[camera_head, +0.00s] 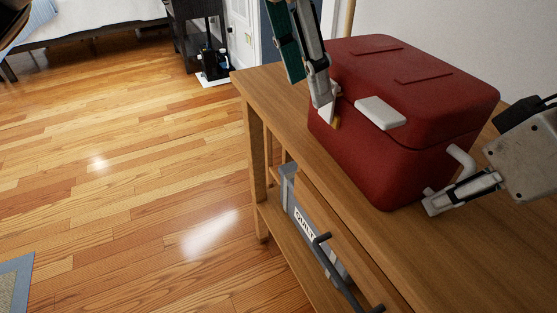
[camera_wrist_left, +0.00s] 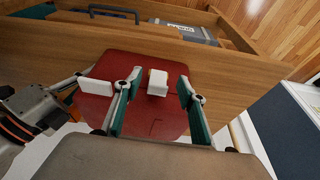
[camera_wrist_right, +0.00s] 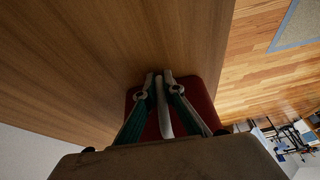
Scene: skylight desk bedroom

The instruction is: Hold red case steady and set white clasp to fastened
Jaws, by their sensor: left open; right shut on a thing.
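The red case (camera_head: 405,90) stands upright with its lid down on the wooden table. The white clasp (camera_head: 380,112) juts out from its front near the lid seam. My left gripper (camera_head: 328,108) is open at the case's front left corner. A white bar handle (camera_head: 461,158) is on the case's right side. My right gripper (camera_head: 440,198) is shut on this handle, which also shows between its fingers in the right wrist view (camera_wrist_right: 163,107).
The wooden table (camera_head: 285,115) has its front edge close before the case. Below it a grey labelled box (camera_head: 308,222) and dark bar handles (camera_head: 340,272) show. A white wall is behind. The floor (camera_head: 130,190) at left is clear, with a bed beyond.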

